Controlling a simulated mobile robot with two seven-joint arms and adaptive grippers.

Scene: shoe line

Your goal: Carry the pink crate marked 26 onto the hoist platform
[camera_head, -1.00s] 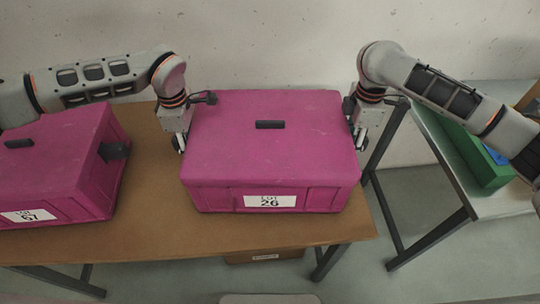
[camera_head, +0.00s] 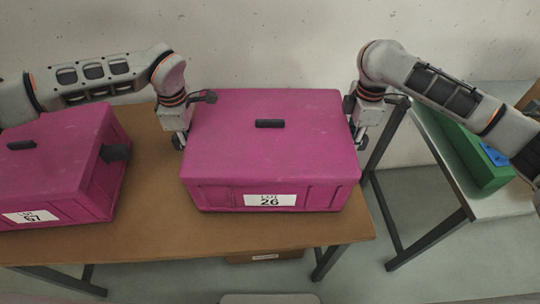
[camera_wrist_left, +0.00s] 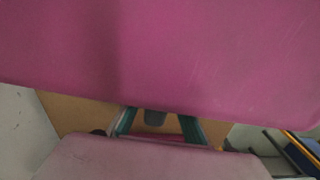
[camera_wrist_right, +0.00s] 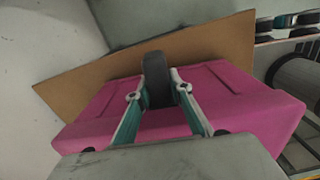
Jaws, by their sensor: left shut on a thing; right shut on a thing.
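The pink crate marked 26 (camera_head: 270,160) is in the middle of the head view, at the right end of a brown table. My left gripper (camera_head: 181,142) is at its left side and my right gripper (camera_head: 355,140) at its right side. In the right wrist view, the fingers of my right gripper (camera_wrist_right: 160,100) are shut on a dark side handle (camera_wrist_right: 156,78) of the crate. In the left wrist view, the crate (camera_wrist_left: 170,50) fills the upper part, and my left gripper (camera_wrist_left: 157,122) is shut around a dark handle (camera_wrist_left: 156,117). No hoist platform can be made out.
A second pink crate (camera_head: 50,170), marked 67, stands left on the brown table (camera_head: 150,235). A pale table (camera_head: 500,203) with a green box (camera_head: 470,150) stands at the right, past a floor gap. A cardboard box (camera_head: 264,257) is under the table.

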